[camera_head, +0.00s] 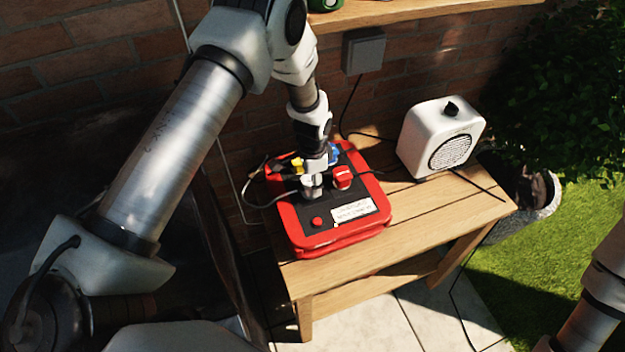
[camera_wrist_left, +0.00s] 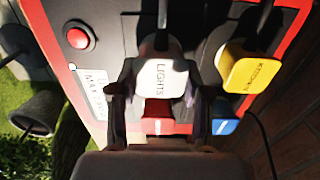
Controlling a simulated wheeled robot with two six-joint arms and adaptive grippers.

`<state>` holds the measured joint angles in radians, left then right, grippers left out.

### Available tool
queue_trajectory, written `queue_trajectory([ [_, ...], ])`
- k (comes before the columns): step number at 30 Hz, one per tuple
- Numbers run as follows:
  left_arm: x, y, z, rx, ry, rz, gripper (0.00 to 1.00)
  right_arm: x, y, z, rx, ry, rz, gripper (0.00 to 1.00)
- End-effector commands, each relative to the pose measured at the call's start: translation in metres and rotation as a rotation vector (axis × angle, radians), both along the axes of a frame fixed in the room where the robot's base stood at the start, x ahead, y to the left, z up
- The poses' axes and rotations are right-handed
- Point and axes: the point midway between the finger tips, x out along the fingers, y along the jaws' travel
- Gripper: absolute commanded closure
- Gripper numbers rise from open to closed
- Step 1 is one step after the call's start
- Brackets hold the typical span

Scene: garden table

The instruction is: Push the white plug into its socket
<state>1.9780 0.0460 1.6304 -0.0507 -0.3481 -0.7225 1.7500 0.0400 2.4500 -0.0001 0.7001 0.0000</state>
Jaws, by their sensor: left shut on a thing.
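A red power box (camera_head: 292,226) with a black top lies on the wooden table. The white plug, marked "LIGHTS" (camera_wrist_left: 165,77), is between the fingers of my left gripper (camera_head: 313,188), which points down at the box top. The gripper is shut on the plug, with a finger on each side in the left wrist view (camera_wrist_left: 160,92). A dark cord leaves the plug. The fingers and the plug hide the socket beneath, so I cannot tell how deep the plug sits. My right gripper is out of view; only part of that arm shows at the lower right.
A red plug (camera_head: 342,177), a yellow plug (camera_head: 297,164) and a blue plug (camera_head: 333,154) stand close around the gripper. A red button (camera_head: 318,222) is on the box's near side. A white speaker (camera_head: 442,135) stands right of the box. The table (camera_head: 440,222) has bare front boards.

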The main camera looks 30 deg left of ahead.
Motion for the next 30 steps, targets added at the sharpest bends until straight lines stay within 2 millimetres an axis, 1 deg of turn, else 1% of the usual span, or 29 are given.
queue_trajectory([
  [15,0.0001,-0.0001,-0.0114,0.0,0.0,0.0,0.83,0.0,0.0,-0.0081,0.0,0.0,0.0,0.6],
  [16,0.0001,0.0,-0.0112,0.0,0.0,0.0,0.49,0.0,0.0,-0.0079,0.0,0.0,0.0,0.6],
  [17,0.0002,-0.0001,-0.0106,0.0,0.0,0.0,0.38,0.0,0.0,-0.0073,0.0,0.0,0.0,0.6],
  [18,0.0001,0.0,-0.0106,0.0,0.0,0.0,0.24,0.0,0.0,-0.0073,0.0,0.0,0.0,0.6],
  [27,0.0,0.0,-0.0104,0.0,0.0,0.0,0.23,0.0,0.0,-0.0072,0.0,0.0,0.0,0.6],
  [30,0.0006,0.0,-0.0059,0.0,-0.001,0.0,0.23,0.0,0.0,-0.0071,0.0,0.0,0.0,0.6],
])
